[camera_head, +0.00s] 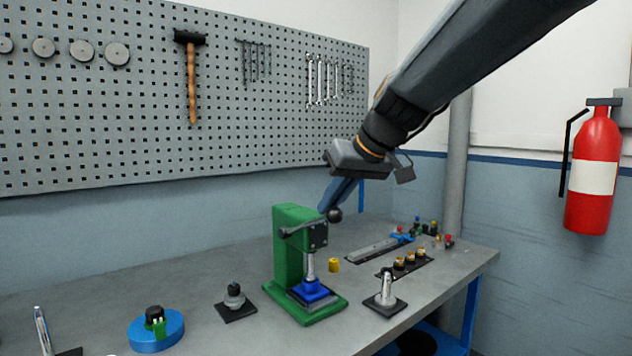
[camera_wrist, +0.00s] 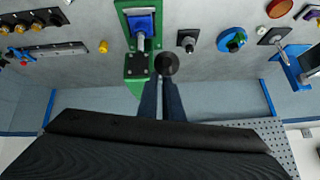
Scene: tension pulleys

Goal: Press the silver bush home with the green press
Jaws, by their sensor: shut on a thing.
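The green press (camera_head: 288,238) stands on the bench; it also shows in the wrist view (camera_wrist: 137,82). Its silver ram (camera_head: 310,268) reaches down to a blue block (camera_head: 310,290) on the press base; the block also shows in the wrist view (camera_wrist: 141,20). I cannot make out the silver bush apart from the ram. My gripper (camera_head: 336,207) is shut on the black ball knob (camera_wrist: 167,63) of the press lever, at the right of the press head.
A silver post on a dark plate (camera_head: 386,288) stands close right of the press, a grey knobbed part (camera_head: 234,298) to its left. A blue round fixture (camera_head: 157,330) is farther left. A yellow piece (camera_head: 334,265) and a tray with several parts (camera_head: 404,265) lie right.

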